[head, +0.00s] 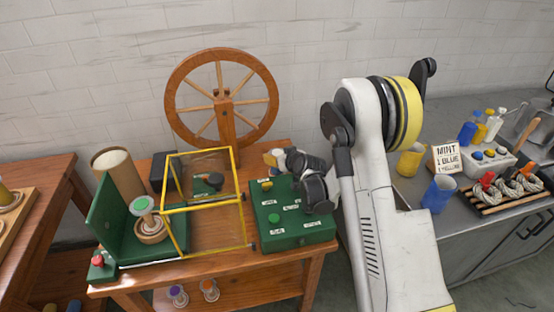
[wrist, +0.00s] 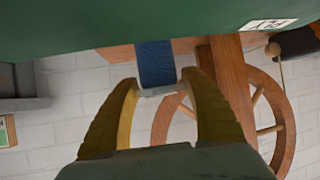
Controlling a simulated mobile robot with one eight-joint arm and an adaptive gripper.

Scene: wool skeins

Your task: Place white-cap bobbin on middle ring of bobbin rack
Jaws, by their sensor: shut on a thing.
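My gripper (head: 275,158) is beside the green control box, partly hidden by my wrist in the head view. In the wrist view my gripper's yellow fingers (wrist: 160,84) are closed around the pale end of a blue cylindrical thing (wrist: 156,62), which looks like the white-cap bobbin. The far end of it meets the green surface's edge in that view; I cannot tell whether they touch.
The green control box (head: 291,226) stands at the table's right. The spinning wheel (head: 222,98) stands behind. Purple- and orange-capped bobbins (head: 209,290) stand on the lower shelf.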

